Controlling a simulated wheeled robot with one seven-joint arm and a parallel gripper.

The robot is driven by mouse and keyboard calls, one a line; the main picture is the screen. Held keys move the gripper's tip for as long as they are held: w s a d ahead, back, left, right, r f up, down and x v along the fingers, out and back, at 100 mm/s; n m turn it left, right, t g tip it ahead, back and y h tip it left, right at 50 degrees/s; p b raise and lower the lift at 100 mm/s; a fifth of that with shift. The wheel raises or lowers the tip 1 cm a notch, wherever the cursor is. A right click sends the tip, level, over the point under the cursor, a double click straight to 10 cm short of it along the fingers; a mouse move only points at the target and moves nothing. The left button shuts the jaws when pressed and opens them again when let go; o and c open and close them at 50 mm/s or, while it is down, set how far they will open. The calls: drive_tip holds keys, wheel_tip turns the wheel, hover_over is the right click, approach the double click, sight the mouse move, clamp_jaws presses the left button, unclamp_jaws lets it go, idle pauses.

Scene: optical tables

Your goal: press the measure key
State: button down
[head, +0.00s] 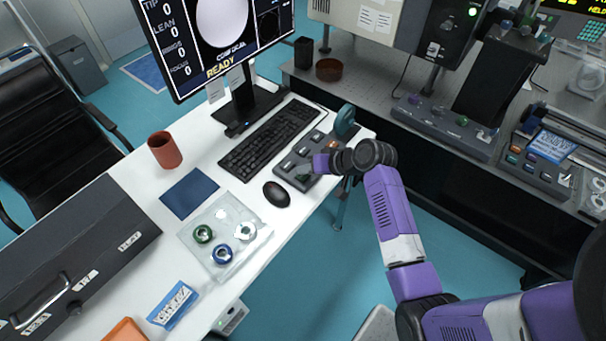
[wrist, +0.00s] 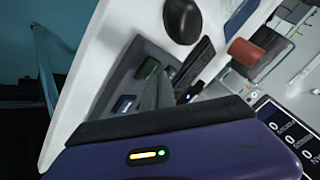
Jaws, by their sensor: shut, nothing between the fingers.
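The grey key panel (head: 291,163) lies on the white desk, right of the keyboard, with several keys on it. The key labels are too small to read, so I cannot tell which is the measure key. My gripper (head: 304,179) is shut and empty, over the front end of the panel. My wrist hides part of the panel.
A black mouse (head: 276,194) and a keyboard (head: 268,139) lie just left of the panel. A teal knob-like object (head: 345,120) stands at its far end. The monitor (head: 220,40) reads READY. A clear tray (head: 224,232) with rings lies nearer.

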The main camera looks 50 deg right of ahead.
sight(306, 176)
drive_tip(key=shift+f, duration=0.25)
idle(0.4)
drive_tip(key=shift+r+p, duration=0.75)
drive_tip(key=shift+r, duration=0.1)
wheel_tip(306, 176, up, 5)
drive_tip(key=p, duration=0.4)
drive_tip(key=shift+r+p, duration=0.1)
drive_tip(key=shift+p, duration=0.3)
drive_tip(key=shift+d, duration=0.1)
idle(0.4)
